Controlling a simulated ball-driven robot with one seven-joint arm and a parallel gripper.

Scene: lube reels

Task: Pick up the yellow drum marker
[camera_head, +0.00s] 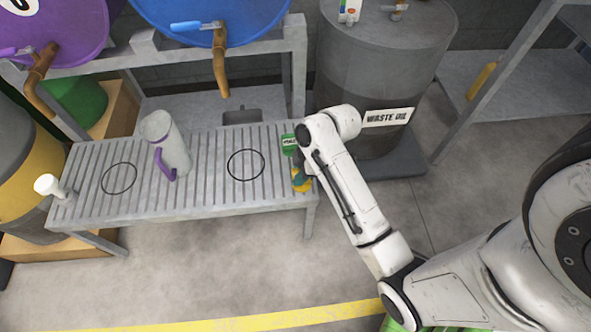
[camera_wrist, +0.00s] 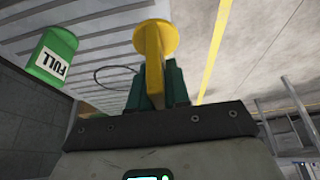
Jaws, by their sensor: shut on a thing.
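The yellow drum marker (camera_wrist: 155,42), a flat stem with a round disc end, is between the green fingers of my gripper (camera_wrist: 157,85) in the wrist view. The fingers are shut on its stem. In the head view the yellow marker (camera_head: 302,185) shows at the right end of the slatted grey bench (camera_head: 210,196), partly hidden by my gripper (camera_head: 299,175). I cannot tell whether it still touches the bench.
A green FULL marker (camera_wrist: 52,55) is close beside my gripper; it shows behind it in the head view (camera_head: 289,142). A grey jug with a purple handle (camera_head: 165,145) and a white-capped item (camera_head: 50,187) stand farther left. A waste oil drum (camera_head: 372,75) stands behind.

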